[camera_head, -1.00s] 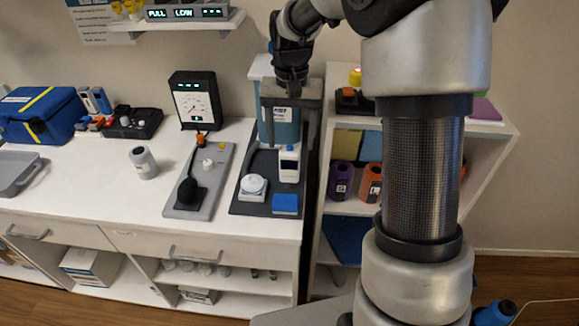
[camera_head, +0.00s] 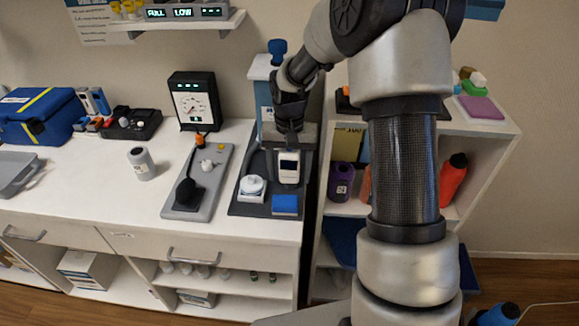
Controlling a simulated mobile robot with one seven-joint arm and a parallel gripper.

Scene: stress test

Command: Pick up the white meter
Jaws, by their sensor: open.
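The white meter (camera_head: 288,170) stands upright on a dark tray (camera_head: 249,208) at the right end of the white counter. It is a small white handheld device with a dark screen near its top. My gripper (camera_head: 289,148) points down right at the meter's top, its fingers to either side of or just above it. The jaws are open. Whether the fingers touch the meter cannot be told from this view.
A white round item (camera_head: 252,186) and a blue block (camera_head: 286,204) share the tray. A grey cylinder (camera_head: 142,163) stands on clear counter.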

